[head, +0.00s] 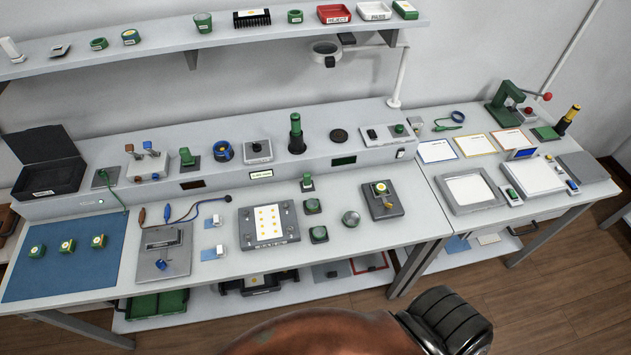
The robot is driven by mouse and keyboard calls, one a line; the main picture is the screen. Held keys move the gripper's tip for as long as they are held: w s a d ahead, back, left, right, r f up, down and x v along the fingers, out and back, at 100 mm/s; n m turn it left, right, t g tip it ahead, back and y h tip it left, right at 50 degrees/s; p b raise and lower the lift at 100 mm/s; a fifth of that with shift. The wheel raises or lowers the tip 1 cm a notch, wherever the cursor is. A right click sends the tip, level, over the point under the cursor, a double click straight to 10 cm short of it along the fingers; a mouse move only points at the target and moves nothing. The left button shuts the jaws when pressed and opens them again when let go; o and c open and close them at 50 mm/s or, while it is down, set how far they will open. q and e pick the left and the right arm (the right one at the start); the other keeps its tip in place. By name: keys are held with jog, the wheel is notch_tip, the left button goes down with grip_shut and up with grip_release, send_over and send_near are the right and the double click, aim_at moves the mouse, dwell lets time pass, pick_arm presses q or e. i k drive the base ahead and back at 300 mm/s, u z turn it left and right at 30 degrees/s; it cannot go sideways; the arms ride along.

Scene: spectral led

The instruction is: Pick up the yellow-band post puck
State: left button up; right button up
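Three small green pucks with pale tops and yellowish marks sit in a row on the blue mat (60,284) at the left end of the bench: a left one (37,251), a middle one (67,246) and a right one (99,241). They stand apart from each other. The band colours are too small to read, so I cannot tell which one is the yellow-band post puck. A similar green piece with a yellow top (381,188) sits on a grey fixture (383,207) right of centre.
A grey plate with yellow dots (268,224) lies mid-bench. A grey stand (163,255) and looped cables (190,212) lie right of the mat. A black open box (48,165) stands behind the mat. The mat's front is clear. A shelf (250,34) runs above.

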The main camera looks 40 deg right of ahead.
aim_at(381, 188)
jog(key=u, duration=1.4)
jog(key=k, duration=0.75)
jog(key=z, duration=1.75)
